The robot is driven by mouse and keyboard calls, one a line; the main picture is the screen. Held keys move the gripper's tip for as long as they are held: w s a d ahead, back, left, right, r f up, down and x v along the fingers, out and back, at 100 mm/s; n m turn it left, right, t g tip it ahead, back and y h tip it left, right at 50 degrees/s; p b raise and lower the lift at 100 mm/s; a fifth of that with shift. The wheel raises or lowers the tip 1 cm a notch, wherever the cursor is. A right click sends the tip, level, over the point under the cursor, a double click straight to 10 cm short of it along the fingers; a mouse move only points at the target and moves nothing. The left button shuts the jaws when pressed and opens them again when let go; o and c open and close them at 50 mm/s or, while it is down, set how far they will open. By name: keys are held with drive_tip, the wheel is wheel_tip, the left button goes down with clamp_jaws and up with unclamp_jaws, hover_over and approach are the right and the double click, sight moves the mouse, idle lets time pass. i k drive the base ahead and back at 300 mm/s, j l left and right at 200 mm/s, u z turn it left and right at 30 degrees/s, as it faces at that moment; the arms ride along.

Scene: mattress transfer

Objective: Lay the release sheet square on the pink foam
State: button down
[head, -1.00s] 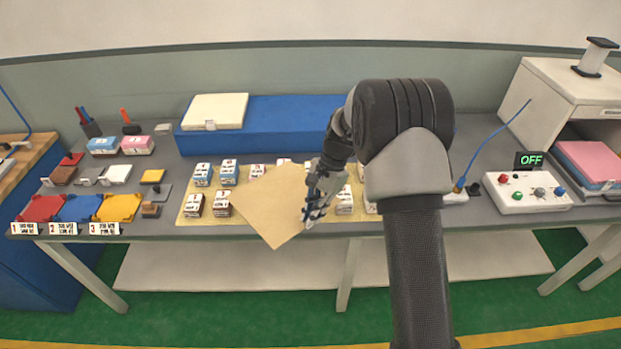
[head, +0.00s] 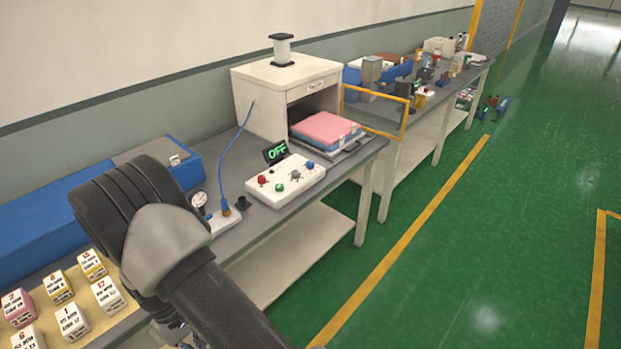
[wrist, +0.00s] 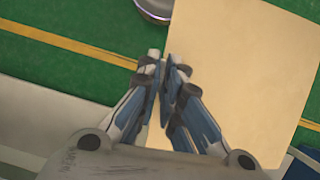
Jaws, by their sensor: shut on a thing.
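The pink foam (head: 325,128) lies on a blue block on a tray at the mouth of the white cabinet, right of centre in the head view. The release sheet (wrist: 240,70) is a flat tan sheet filling much of the right half of the wrist view. My gripper (wrist: 165,68) is shut on the sheet's left edge and holds it up off the bench, over the green floor.
The control box (head: 285,180) with knobs and an OFF display (head: 275,152) stands in front of the cabinet (head: 285,90). A gauge (head: 200,200) and blue hose are left of it. Labelled blocks sit on a tan mat at lower left. A yellow frame (head: 404,112) stands behind the foam.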

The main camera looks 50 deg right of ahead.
sight(327, 125)
drive_tip(key=l+z, duration=0.2)
drive_tip(key=l, duration=0.65)
drive_tip(key=l+z, duration=0.15)
drive_tip(key=l, duration=0.7)
drive_tip(key=i+l+z, duration=0.2)
drive_tip(key=l, duration=0.6)
drive_tip(key=k+l, duration=0.05)
drive_tip(key=k, duration=0.05)
